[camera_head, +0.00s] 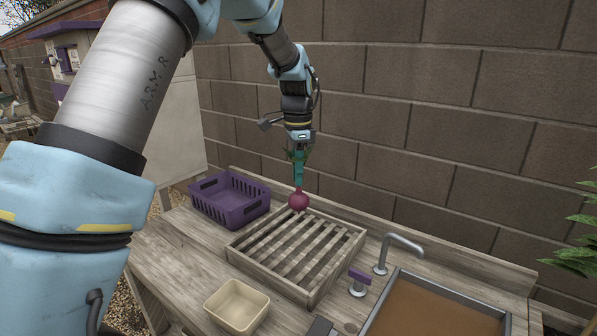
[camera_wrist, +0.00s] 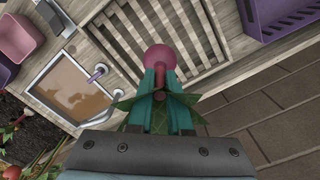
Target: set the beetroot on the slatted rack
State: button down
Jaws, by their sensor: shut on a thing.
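The beetroot (camera_head: 298,201) is a round purple-red root with green leaves, hanging root down from my gripper (camera_head: 299,172). My gripper is shut on its stalk and leaves. The slatted rack (camera_head: 337,263) is a pale wooden frame with parallel slats on the bench. In the head view the beetroot appears over the rack's back edge; I cannot tell whether it touches. In the wrist view the beetroot (camera_wrist: 159,57) shows beyond the teal fingers (camera_wrist: 163,90), in front of the slatted rack (camera_wrist: 187,38). Leaves stick out around the fingers.
A purple crate (camera_head: 231,211) stands left of the rack, and a cream tub (camera_head: 236,307) in front. A tap (camera_head: 397,247) and a sink of brown water (camera_head: 430,310) lie to the right. A block wall (camera_head: 440,130) rises behind the bench. The rack's slats are bare.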

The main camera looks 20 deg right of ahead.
aim_at(298, 194)
notch_tip(298, 194, down, 8)
jog(key=b, duration=0.6)
jog(key=shift+f, duration=0.15)
jog(key=c, duration=0.8)
grip_release()
jog(key=shift+o, duration=0.2)
jog(key=shift+r+p, duration=4.05)
jog(key=shift+r, duration=1.05)
jog(key=shift+f, duration=0.1)
